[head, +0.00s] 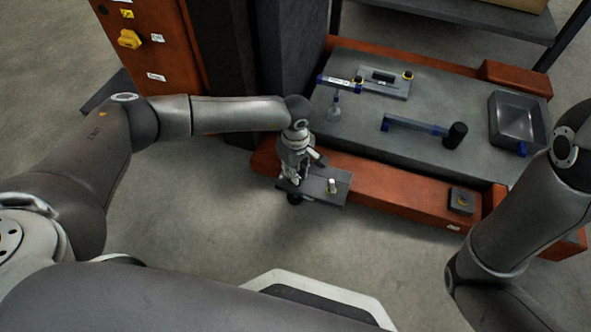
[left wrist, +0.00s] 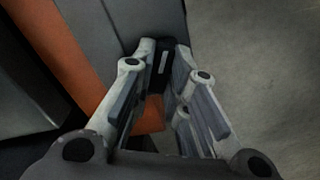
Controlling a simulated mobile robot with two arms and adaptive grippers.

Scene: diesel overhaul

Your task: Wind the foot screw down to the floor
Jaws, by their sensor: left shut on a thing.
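A dark grey bracket plate (head: 325,187) juts out from the orange base, with a pale bolt-like piece standing on it. A small dark round foot (head: 294,199) shows under the plate's left end, low near the floor; I take it for the lower end of the foot screw. My left gripper (head: 291,178) points down over that end and is shut on the foot screw, whose top the fingers mostly hide. In the left wrist view the fingers (left wrist: 162,50) close around a dark piece with a light mark. My right gripper is out of view.
The orange base (head: 390,197) carries a grey deck with a blue-ended bar (head: 412,124), a grey tray (head: 517,122) and small tools. A dark column and an orange cabinet (head: 155,45) stand behind my left arm. Floor in front of the bracket is clear.

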